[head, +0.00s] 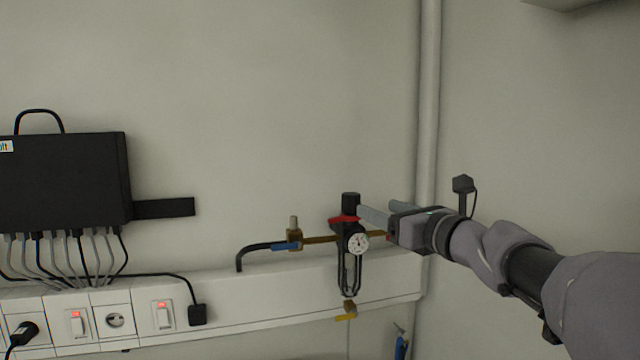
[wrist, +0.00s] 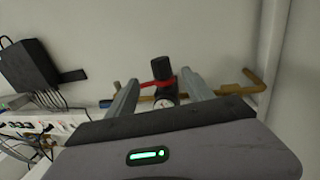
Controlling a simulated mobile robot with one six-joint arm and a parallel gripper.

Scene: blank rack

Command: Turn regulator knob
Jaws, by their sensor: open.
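The regulator (head: 349,256) is mounted on the wall in front of the white trunking, with a black knob (head: 351,200) on top, a red ring (head: 344,219) below it and a round white gauge (head: 357,243) on its front. My gripper (head: 376,212) is just right of the regulator, its two grey fingers reaching left toward the knob. In the wrist view the black knob (wrist: 161,68) and red ring (wrist: 163,84) show beyond and between the two spread fingers (wrist: 161,88). The gripper is open and empty. I cannot tell exactly how far the fingertips are from the knob.
A brass pipe (head: 318,240) with a fitting (head: 294,232) runs left from the regulator. A vertical pipe (head: 428,110) stands behind my arm at the wall corner. A black box with cables (head: 65,180) hangs at left above sockets (head: 114,320). The wall above the knob is clear.

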